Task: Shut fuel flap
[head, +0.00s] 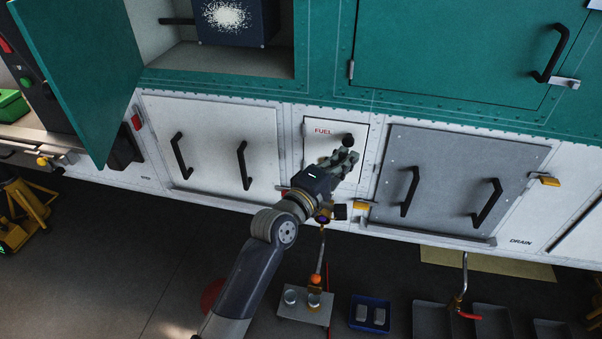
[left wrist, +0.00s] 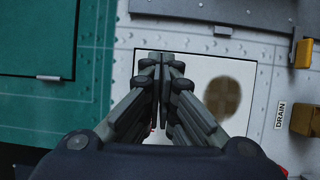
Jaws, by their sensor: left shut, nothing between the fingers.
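The fuel flap (head: 325,130) is a small white square door labelled "FUEL" in red, set in the white lower wall between two larger panels. It looks about level with the wall around it; a small gap cannot be ruled out. Contact cannot be told. My right gripper is out of view.
A white panel (head: 210,145) with two black handles is to the left, a grey panel (head: 450,185) to the right. A green door (head: 85,65) stands open at upper left. Yellow latches (head: 362,206) stick out nearby. Trays (head: 369,313) lie below on the floor.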

